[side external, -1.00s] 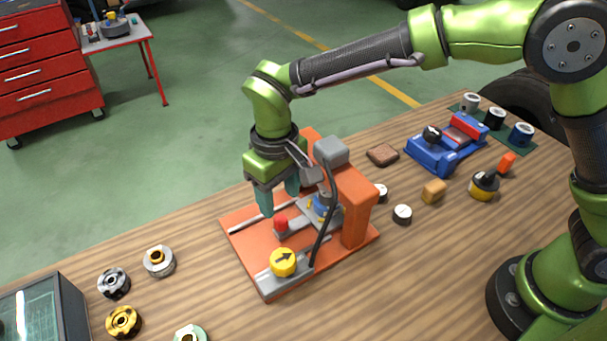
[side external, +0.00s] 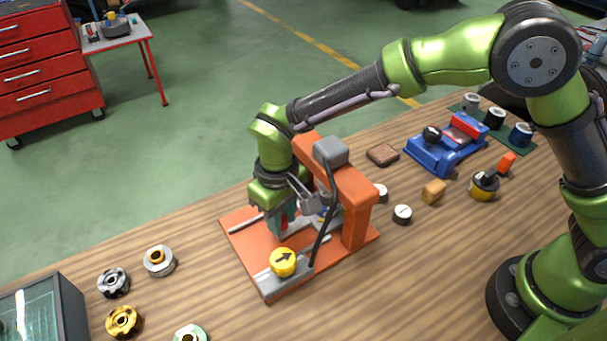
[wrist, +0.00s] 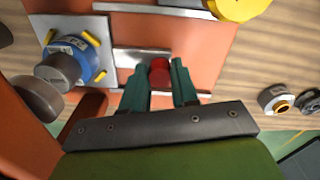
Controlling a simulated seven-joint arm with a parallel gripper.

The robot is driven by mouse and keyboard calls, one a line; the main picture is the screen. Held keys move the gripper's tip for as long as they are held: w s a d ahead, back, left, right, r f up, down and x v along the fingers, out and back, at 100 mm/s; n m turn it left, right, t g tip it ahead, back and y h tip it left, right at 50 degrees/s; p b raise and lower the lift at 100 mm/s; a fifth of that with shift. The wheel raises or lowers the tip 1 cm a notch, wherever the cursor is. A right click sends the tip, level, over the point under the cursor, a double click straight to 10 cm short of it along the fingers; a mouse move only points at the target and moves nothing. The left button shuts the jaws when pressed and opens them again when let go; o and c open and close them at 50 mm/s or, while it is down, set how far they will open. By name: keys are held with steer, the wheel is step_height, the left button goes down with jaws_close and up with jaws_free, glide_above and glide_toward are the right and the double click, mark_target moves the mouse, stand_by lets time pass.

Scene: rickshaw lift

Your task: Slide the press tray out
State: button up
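The orange press (side external: 357,205) stands on the table with its orange base plate (side external: 245,238). Its grey press tray (wrist: 98,30) shows at the upper left of the wrist view, bearing a blue cylindrical part (wrist: 88,50) held by yellow clips. A grey bar runs from the tray to a red knob (wrist: 159,72). My gripper (wrist: 159,68) is low over the base, with its teal fingers on either side of the knob. Small gaps show between fingers and knob, so it looks open. In the side view, my gripper (side external: 283,226) and the press frame hide most of the tray.
Several round metal parts (side external: 160,261) lie to the left. A blue fixture (side external: 440,150) and small blocks lie to the right.

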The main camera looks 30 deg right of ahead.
jaws_close()
steer(key=a, duration=1.2)
steer(key=shift+w+a, duration=0.1)
steer(key=shift+a, duration=1)
steer(key=o, duration=0.8)
jaws_free()
steer(key=shift+c, duration=0.2)
step_height(320, 180, up, 17)
